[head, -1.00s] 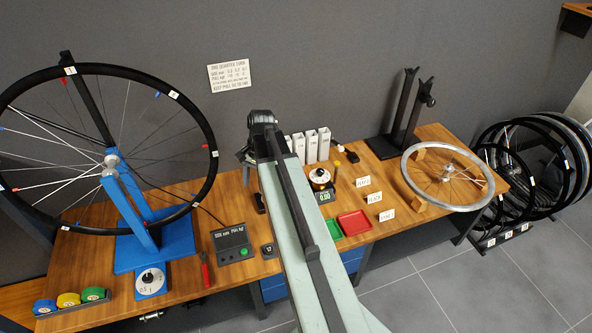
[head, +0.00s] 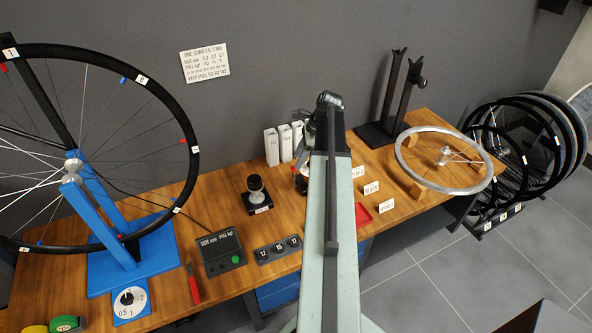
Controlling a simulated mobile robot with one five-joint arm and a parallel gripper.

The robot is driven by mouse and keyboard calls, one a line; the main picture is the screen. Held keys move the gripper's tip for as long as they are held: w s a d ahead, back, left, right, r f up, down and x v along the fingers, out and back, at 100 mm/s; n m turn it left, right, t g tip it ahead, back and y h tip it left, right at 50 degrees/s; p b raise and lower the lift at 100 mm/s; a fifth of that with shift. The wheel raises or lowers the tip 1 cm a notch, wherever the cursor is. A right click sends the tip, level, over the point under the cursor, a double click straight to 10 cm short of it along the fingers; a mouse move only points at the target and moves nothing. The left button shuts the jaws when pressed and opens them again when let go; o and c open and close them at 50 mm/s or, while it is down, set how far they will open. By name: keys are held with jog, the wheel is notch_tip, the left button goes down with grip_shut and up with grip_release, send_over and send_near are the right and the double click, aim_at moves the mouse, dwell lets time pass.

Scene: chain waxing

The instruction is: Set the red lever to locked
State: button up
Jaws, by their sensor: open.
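A slim red-handled object (head: 193,287) lies on the wooden bench (head: 225,303), just right of the blue truing stand (head: 135,262). I cannot tell whether it is the red lever. No other clear red lever shows, and no locked marking is readable. My arm rises through the middle of the head view and hides part of the bench. My gripper cannot be made out; the far end of the arm is hidden behind its near link.
A spoked wheel (head: 188,118) stands in the blue stand at left. A dark console (head: 222,252), a numbered block (head: 278,248) and a black-based knob device (head: 257,194) stand mid-bench. A silver rim (head: 402,165) lies at right. Bare wood shows left of the knob device.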

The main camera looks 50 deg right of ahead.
aim_at(294, 178)
jog(key=b+x, duration=0.2)
jog(key=x, duration=0.1)
jog(key=shift+a+f, duration=0.1)
jog(key=shift+f, duration=0.15)
jog(key=shift+r, duration=0.1)
grip_shut()
dwell(1.0)
